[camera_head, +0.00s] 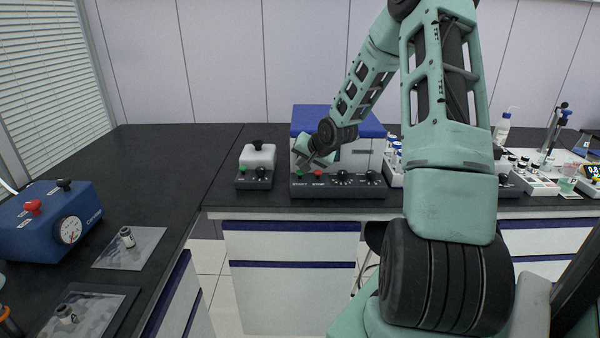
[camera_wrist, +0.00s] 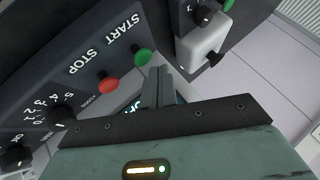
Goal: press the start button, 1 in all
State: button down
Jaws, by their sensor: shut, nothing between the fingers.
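The green start button (camera_head: 299,174) is on the black front panel of a white machine with a blue lid. It shows in the wrist view (camera_wrist: 141,54) by the word START. The red stop button (camera_wrist: 109,86) is beside it, by the word STOP; it also shows in the head view (camera_head: 318,173). My gripper (camera_wrist: 157,76) is shut and empty. Its fingertips appear close to the green button, just beside it in the wrist view; I cannot tell whether they touch it. In the head view my gripper (camera_head: 303,162) is just above the two buttons.
A smaller white device (camera_head: 258,158) with its own green button (camera_wrist: 228,59) stands close by on the left. Black knobs (camera_head: 343,178) line the panel's right. A blue pressure box (camera_head: 48,222) is on the left bench. Small instruments (camera_head: 535,181) stand at right.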

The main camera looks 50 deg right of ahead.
jog(key=shift+f, duration=0.1)
jog(key=shift+f, duration=0.3)
jog(key=shift+f+b, duration=0.6)
jog(key=shift+f, duration=0.35)
dwell(1.0)
jog(key=shift+r, duration=0.1)
jog(key=shift+r+p, duration=1.3)
jog(key=shift+p, duration=0.1)
notch_tip(320, 180, up, 5)
jog(key=p, duration=0.5)
